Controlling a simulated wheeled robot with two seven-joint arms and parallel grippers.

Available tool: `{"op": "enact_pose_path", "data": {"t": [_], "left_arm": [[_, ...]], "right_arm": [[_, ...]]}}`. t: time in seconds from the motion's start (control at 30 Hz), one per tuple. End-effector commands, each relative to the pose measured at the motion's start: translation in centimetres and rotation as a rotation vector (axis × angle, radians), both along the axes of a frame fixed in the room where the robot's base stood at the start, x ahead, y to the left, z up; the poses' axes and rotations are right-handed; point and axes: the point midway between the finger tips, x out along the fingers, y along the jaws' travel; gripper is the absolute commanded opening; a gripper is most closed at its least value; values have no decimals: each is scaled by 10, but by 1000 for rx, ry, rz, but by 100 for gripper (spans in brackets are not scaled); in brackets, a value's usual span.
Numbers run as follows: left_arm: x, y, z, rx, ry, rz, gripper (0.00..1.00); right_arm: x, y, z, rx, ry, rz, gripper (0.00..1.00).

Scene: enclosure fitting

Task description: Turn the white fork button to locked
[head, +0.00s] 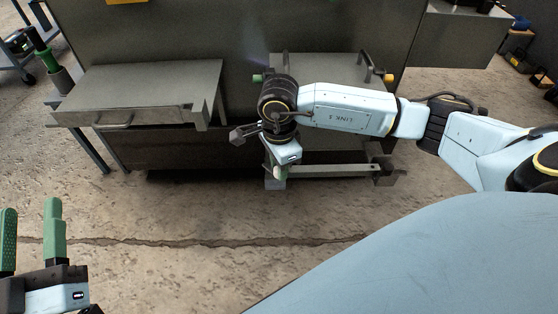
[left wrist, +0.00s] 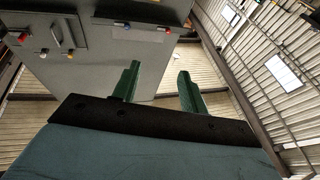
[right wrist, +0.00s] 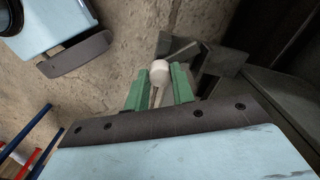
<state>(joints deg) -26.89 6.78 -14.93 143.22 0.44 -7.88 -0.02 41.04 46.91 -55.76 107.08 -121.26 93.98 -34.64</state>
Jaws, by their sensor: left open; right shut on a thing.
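The white fork button (right wrist: 158,70) shows in the right wrist view as a pale rounded knob. My right gripper (right wrist: 160,84) is shut on it, with a green finger on each side. In the head view the right gripper (head: 277,173) is at the low end of a metal rail (head: 340,170) below the right-hand tray, and my arm hides part of that area. Which way the button is turned cannot be told. My left gripper (head: 31,222) is open and empty at the lower left, far from the button; its spread fingers also show in the left wrist view (left wrist: 157,80).
A grey drawer (head: 150,90) with a handle juts out at the left. The right-hand tray (head: 330,68) carries handles, a green knob (head: 258,78) and a yellow knob (head: 388,78). A trolley (head: 20,50) stands far left. The cracked concrete floor (head: 190,220) in front is clear.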

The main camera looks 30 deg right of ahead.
Motion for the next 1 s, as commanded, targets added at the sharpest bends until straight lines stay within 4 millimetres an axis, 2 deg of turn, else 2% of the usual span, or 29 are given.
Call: {"op": "enact_pose_path", "data": {"t": [0.3,0.6,0.8,1.0], "left_arm": [[6,10,-60,114,368,26,43],[-13,27,-117,213,720,51,43],[-31,37,-143,259,900,64,43],[-45,44,-157,285,1008,71,43]], "right_arm": [[0,0,2,-1,0,-299,1],[0,0,2,0,1,-551,1],[1,0,1,0,0,-670,1],[1,0,1,0,0,-740,1]]}}
